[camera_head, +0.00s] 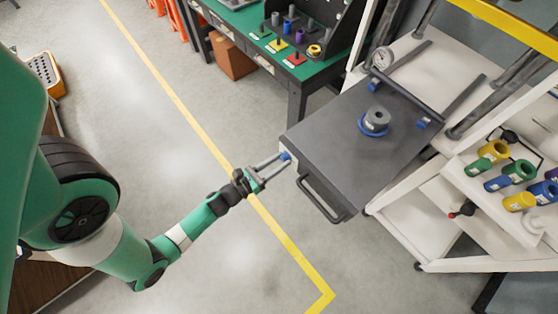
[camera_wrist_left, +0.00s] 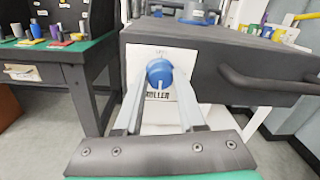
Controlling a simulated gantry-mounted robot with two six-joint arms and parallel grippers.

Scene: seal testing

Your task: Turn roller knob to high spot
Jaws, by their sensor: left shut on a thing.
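The roller knob (camera_wrist_left: 160,73) is a round blue knob on a white label plate (camera_wrist_left: 140,62) at the front of a dark grey machine (camera_head: 360,140). The plate reads "ROLLER" below the knob; smaller text above it is hard to read. In the head view the knob (camera_head: 286,156) shows as a small blue spot at the machine's left front edge. My left gripper (camera_head: 283,163) reaches it from the lower left, its two fingers on either side of the knob and shut on it. It also shows in the left wrist view (camera_wrist_left: 160,98). My right gripper is not in view.
A dark handle (camera_head: 322,200) sticks out from the machine's front, right of the knob. A grey cylinder in a blue ring (camera_head: 375,122) stands on the machine's top. A green workbench (camera_head: 290,62) is behind. The floor left of the machine is clear.

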